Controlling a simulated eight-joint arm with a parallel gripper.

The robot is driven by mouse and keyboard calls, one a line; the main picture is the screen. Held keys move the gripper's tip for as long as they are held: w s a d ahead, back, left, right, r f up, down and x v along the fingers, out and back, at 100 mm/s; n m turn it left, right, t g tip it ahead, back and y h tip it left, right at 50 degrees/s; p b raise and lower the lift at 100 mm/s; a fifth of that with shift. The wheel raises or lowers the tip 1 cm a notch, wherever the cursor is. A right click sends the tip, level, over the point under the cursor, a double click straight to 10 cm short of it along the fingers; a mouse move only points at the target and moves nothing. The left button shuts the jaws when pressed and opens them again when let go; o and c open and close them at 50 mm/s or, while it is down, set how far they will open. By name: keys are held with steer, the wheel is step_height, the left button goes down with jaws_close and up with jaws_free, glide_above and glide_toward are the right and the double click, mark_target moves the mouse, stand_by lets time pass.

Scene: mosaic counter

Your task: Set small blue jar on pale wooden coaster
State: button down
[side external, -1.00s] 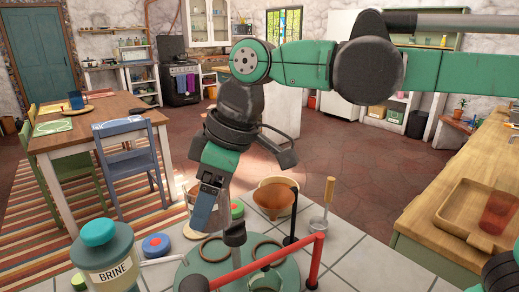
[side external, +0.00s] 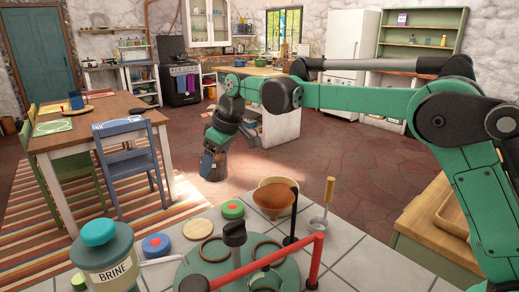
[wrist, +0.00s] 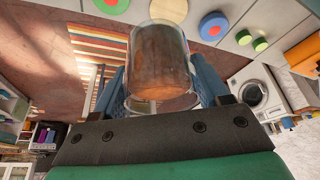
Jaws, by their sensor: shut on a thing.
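My gripper (side external: 213,171) is shut on a clear glass jar (wrist: 160,62) with brown contents; the wrist view shows it between the two blue fingers. It does not look blue, and I see no plainly small blue jar on the counter. In the side view the held jar is small and mostly masked by the fingers. The pale wooden coaster (side external: 198,229) lies flat and bare on the tiled counter. My gripper is beyond it, apart from it, and appears past the counter's far edge. A pale disc (wrist: 168,9) shows behind the jar's top in the wrist view.
A blue disc with a red centre (side external: 156,245) and a green one (side external: 232,210) flank the coaster. A brown bowl (side external: 275,198), a green round rack (side external: 228,270) with a red bar, and a BRINE jar (side external: 106,262) crowd the counter.

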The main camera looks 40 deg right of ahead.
steer(key=w+a+f+n, duration=0.3)
steer(key=a+f, duration=0.1)
steer(key=f, duration=0.1)
steer(key=y, duration=0.1)
glide_toward(191, 227)
steer(key=shift+g, duration=0.3)
steer(key=x, duration=0.5)
steer(key=shift+w+r, duration=0.1)
steer(key=shift+w, duration=0.25)
jaws_free()
steer(key=v, duration=1.2)
steer(key=shift+r, duration=0.1)
